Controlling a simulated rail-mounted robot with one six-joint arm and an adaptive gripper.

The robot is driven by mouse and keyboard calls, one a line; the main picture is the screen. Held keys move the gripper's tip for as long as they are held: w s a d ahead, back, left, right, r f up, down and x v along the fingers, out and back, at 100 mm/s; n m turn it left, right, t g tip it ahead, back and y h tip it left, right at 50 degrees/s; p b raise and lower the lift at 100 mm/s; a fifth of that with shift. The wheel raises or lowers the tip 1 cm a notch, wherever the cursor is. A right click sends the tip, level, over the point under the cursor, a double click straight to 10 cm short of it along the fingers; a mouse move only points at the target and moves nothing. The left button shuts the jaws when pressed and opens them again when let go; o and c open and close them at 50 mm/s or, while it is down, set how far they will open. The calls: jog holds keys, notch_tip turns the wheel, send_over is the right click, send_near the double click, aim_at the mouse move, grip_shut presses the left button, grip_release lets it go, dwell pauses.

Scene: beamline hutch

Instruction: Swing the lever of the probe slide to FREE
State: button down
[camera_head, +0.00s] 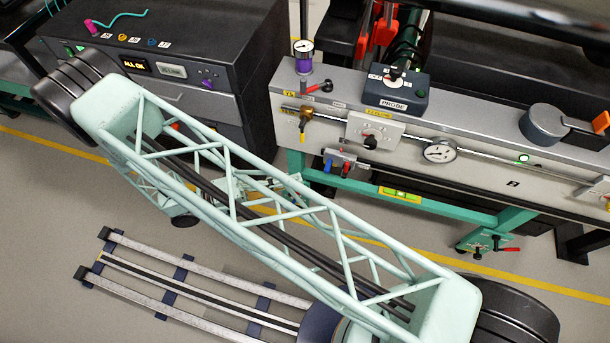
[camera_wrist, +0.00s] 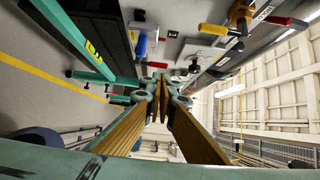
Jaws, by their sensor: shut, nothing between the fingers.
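I cannot read the dial's marks, nor tell whether this is the probe slide's lever. A pale plate with a black knob (camera_head: 370,143) is on the bench front just below. My gripper (camera_wrist: 166,82) is shut and empty in the wrist view, its brown fingers together, apart from the handles above it. In the head view my arm's lattice hides most of it.
On the bench front are a brass valve (camera_head: 305,115), a dial gauge (camera_head: 440,151) and a small block with blue and red handles (camera_head: 338,163). A purple-banded gauge (camera_head: 303,60) stands on top. The wrist view shows red handles (camera_wrist: 213,29) close above my gripper.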

aim_at(346, 167)
jog(key=b+x, duration=0.2)
jog(key=x, duration=1.1)
jog(key=shift+d, duration=0.25)
jog(key=shift+r, duration=0.1)
dwell(0.4)
